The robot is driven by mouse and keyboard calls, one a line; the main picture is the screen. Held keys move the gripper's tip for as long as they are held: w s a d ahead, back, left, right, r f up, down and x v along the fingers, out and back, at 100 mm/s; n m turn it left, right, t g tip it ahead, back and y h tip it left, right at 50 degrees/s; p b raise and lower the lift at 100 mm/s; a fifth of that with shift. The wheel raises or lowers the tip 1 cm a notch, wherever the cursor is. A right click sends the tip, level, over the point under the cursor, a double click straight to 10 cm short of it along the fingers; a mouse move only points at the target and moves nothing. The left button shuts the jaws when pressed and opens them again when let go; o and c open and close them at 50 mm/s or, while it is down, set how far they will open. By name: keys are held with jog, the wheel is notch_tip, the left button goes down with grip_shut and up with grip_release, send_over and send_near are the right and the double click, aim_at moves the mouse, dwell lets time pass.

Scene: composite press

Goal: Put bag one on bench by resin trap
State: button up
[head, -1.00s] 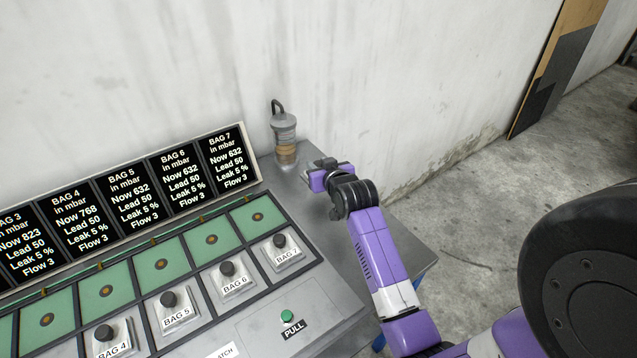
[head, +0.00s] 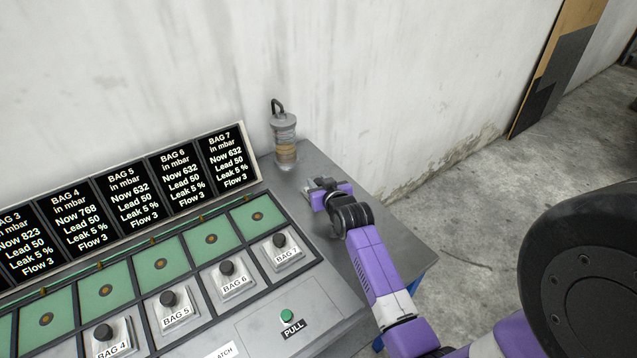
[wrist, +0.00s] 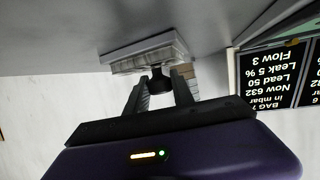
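My gripper (head: 317,188) is low over the grey bench (head: 404,248), in front and to the right of the resin trap (head: 284,136), a clear cylinder with amber bands and a dark hose on top. In the upside-down wrist view my gripper (wrist: 160,84) has its fingers on either side of the black knob of a pale square block (wrist: 142,53), taken to be bag one; its label does not show. The block's base is close to the bench; I cannot tell whether it touches. The trap shows partly behind the right finger. In the head view the block is mostly hidden.
The console (head: 335,305) with several knob blocks, labelled up to BAG 7, fills the left. A row of black readouts (head: 228,157) stands behind it. The wall is behind the bench. Bench room is free to the right of my gripper.

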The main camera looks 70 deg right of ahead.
jog(key=o, duration=0.3)
jog(key=shift+o, duration=0.3)
jog(key=shift+r, duration=0.1)
